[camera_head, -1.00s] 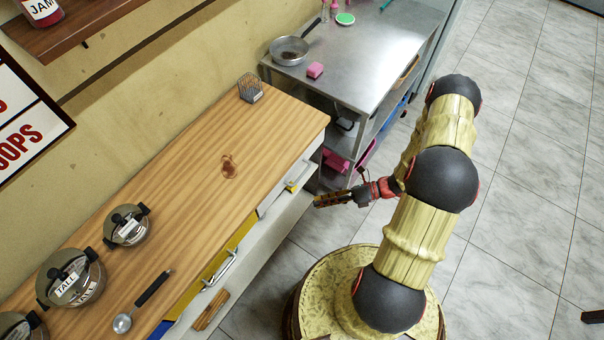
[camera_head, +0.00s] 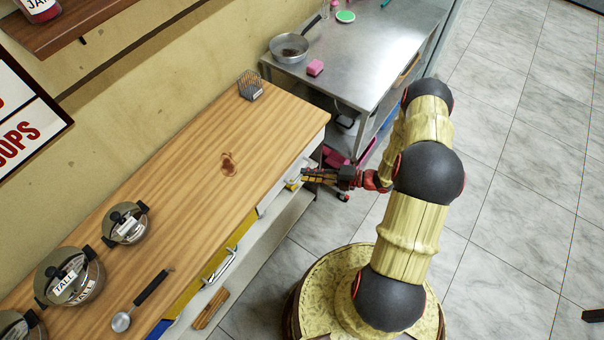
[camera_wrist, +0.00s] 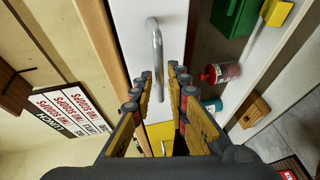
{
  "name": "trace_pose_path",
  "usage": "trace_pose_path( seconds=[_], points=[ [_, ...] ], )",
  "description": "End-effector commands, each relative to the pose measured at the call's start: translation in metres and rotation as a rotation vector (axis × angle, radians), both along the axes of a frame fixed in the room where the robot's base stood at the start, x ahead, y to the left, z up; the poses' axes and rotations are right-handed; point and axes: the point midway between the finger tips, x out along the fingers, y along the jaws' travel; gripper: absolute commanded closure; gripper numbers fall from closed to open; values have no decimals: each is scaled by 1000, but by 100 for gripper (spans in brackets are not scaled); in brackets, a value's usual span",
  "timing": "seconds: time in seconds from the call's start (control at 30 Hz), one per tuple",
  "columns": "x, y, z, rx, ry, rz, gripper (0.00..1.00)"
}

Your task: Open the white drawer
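The white drawer (camera_head: 271,201) is at the right end of the wooden counter's front and looks shut. In the wrist view, its white front (camera_wrist: 185,25) carries a vertical metal bar handle (camera_wrist: 156,50). My gripper (camera_head: 304,176) is close in front of the drawer, at handle height. In the wrist view my gripper (camera_wrist: 162,78) is open, with its two fingers apart and the handle showing ahead of and between the tips. I see no clear contact with the handle. In the head view the fingers partly hide the handle.
A yellow drawer (camera_head: 222,255) with a metal handle is left of the white one. Pots (camera_head: 72,277) and a ladle (camera_head: 140,300) are on the counter (camera_head: 190,195). A steel table (camera_head: 365,70) stands beyond. Bottles and a green box (camera_wrist: 238,15) sit below the drawers.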

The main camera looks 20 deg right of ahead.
Motion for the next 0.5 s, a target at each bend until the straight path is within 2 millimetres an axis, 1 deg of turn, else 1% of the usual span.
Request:
trace_pose_path(
  seconds=[0.03, 0.2, 0.5],
  points=[
    [4, 7, -2, 0, 0, 3, 84],
    [12, 19, -4, 0, -1, 1, 84],
    [15, 22, -5, -1, -1, 0, 84]
  ],
)
